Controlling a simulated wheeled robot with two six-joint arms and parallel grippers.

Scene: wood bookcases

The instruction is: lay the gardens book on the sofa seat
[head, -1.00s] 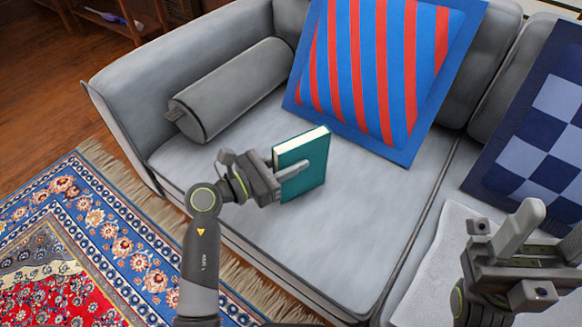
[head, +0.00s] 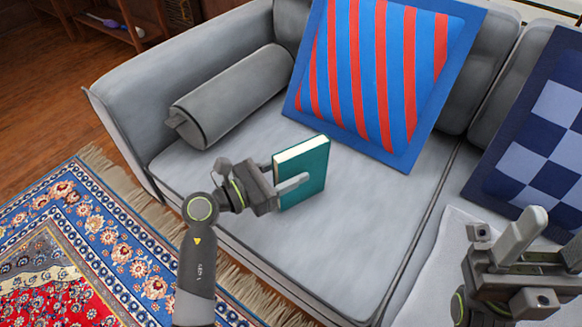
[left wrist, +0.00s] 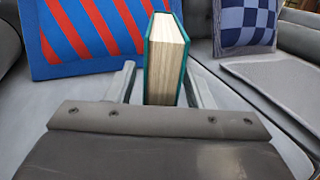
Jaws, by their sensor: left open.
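The teal book (head: 312,166) stands upright on its edge at the sofa seat (head: 345,240), left of the middle; its title does not show. Whether its lower edge bears fully on the seat is hard to tell. My left gripper (head: 284,190) is open, with one finger on each side of the book. In the left wrist view the book (left wrist: 166,62) shows its pale page edges between the two fingers, with a gap at the left finger. My right gripper (head: 545,240) is empty at the lower right, with its fingers apart.
A striped blue and red cushion (head: 375,75) leans on the backrest behind the book. A grey bolster (head: 235,95) lies by the left armrest. A checked cushion (head: 545,130) stands at the right. The seat in front and right of the book is clear. A patterned rug (head: 90,240) lies in front.

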